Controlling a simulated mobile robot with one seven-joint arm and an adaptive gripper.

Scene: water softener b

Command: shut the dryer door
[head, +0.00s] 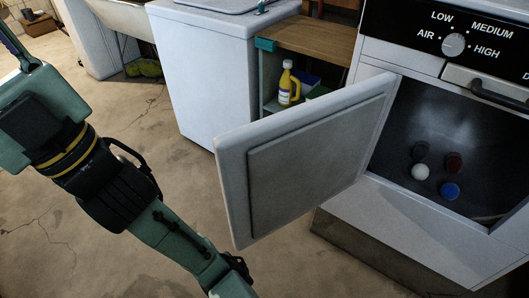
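The dryer (425,200) stands at the right, its front opening showing a dark drum. Its white door (305,160) is wide open, swung out to the left, with its inner panel facing me. The door's left edge stands in front of the white washer-like cabinet. My arm comes in from the left and runs down to the bottom edge, left of the door and apart from it in the picture. My gripper is not visible; the arm leaves the frame at the bottom.
Several balls, including a white one (420,172) and a blue one (449,191), lie in the drum. A white appliance (205,75) and a wooden-topped shelf (310,38) holding a yellow bottle (289,84) stand behind the door. Concrete floor (60,225) is clear at left.

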